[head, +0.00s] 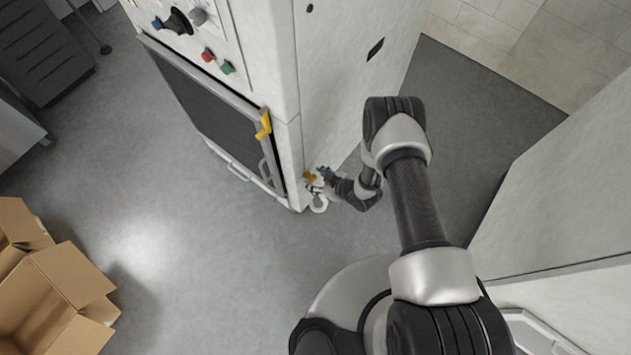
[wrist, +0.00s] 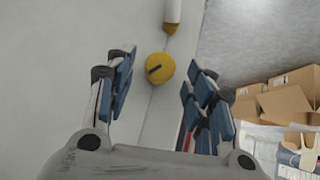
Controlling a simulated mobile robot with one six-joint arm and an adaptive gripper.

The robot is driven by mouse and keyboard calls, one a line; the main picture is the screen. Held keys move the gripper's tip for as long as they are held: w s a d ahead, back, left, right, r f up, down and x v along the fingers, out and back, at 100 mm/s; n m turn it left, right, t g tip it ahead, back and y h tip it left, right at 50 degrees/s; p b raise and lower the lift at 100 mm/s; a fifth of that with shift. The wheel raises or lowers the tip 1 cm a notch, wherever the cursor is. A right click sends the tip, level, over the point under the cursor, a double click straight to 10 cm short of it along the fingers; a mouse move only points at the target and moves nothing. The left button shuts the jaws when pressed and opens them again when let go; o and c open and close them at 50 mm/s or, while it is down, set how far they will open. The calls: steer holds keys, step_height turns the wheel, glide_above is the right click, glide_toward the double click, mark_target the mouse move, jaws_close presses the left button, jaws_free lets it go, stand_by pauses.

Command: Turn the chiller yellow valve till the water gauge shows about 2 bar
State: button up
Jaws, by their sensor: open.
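The yellow valve (wrist: 160,67) is a round knob with a dark bar across it, on a pale panel in the wrist view. In the head view a small yellow part (head: 309,178) shows low on the white cabinet, beside my gripper (head: 321,176). In the wrist view my gripper (wrist: 160,88) is open, with one blue-padded finger to each side of the knob. The knob appears beyond the fingertips, with gaps on both sides; I cannot tell the exact depth. No readable water gauge scale shows in either view.
The white cabinet (head: 345,70) has a dark front window, a yellow latch (head: 264,125) and several control buttons. A white cylinder (wrist: 173,14) sits just above the knob in the wrist view. Open cardboard boxes (head: 60,295) stand at the lower left; the grey floor (head: 190,240) between is clear.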

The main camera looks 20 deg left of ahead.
steer(key=shift+x, duration=0.8)
steer(key=shift+c, duration=0.3)
steer(key=c, duration=1)
steer(key=shift+w, duration=0.1)
steer(key=m+g+y, duration=0.1)
steer(key=m+g, duration=0.1)
steer(key=g, duration=0.1)
steer(key=shift+w+d+f+g+y, duration=0.1)
steer(key=shift+w+d+g+y, duration=0.1)
steer(key=shift+w+g+y, duration=0.15)
steer(key=m+g+y, duration=0.2)
steer(key=g, duration=0.1)
steer(key=shift+w+f, duration=0.15)
steer(key=shift+m+g+y, duration=0.25)
steer(key=shift+m, duration=0.15)
